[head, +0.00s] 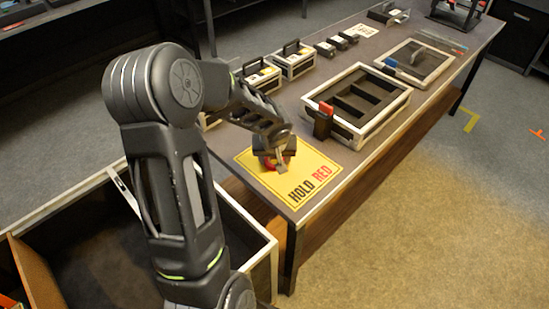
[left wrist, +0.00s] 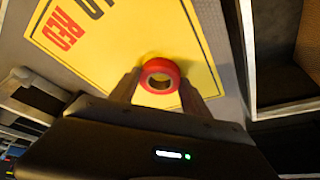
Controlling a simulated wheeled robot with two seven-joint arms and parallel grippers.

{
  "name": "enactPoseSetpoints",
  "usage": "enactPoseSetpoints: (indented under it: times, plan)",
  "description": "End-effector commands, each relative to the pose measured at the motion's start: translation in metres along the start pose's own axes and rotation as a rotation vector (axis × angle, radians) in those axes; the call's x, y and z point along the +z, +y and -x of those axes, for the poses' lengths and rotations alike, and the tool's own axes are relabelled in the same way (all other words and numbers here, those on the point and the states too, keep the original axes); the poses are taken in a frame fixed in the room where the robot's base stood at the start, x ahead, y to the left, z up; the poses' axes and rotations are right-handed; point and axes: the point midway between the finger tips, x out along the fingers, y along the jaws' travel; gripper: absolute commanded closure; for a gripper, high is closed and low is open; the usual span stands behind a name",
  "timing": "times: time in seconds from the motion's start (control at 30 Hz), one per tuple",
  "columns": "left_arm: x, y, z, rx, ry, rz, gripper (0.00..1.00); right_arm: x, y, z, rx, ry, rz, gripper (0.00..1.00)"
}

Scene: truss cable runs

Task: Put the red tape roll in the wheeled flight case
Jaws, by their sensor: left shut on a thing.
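The red tape roll (left wrist: 160,76) is between the two fingers of my left gripper (left wrist: 162,90) in the left wrist view, over the yellow "HOLD RED" mat (left wrist: 100,45). In the head view my left gripper (head: 277,162) is at the mat (head: 318,177), with a bit of the red roll (head: 288,163) showing beside the fingers. The gripper is shut on the roll. I cannot tell whether the roll still touches the mat. A large open case (head: 262,240) with pale edges stands on the floor at lower left, partly hidden by my left arm; its wheels are not visible. My right gripper is not in view.
Small black cases (head: 293,60) stand along the far edge. A clear-lidded box (head: 440,66) is further right. The table's near edge is open to the floor.

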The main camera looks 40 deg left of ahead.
Motion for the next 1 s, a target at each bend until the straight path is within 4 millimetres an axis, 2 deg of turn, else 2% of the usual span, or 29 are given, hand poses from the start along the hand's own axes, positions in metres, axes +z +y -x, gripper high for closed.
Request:
enactPoseSetpoints:
  times: [0.03,0.3,0.67,0.87,1.0]
  plan:
    - [0.000,0.000,-0.001,0.000,0.000,0.000,0.44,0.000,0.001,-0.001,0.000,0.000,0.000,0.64]
    - [0.000,0.000,0.000,0.000,0.000,0.000,0.23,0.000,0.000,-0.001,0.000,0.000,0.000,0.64]
    - [-0.002,0.000,0.004,0.000,0.000,0.000,0.23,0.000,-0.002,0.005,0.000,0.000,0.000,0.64]
    - [-0.002,0.000,0.030,0.002,0.004,0.001,0.23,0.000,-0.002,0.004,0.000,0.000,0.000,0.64]
    - [-0.002,0.001,0.060,0.002,0.006,0.000,0.23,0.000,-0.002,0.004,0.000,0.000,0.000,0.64]
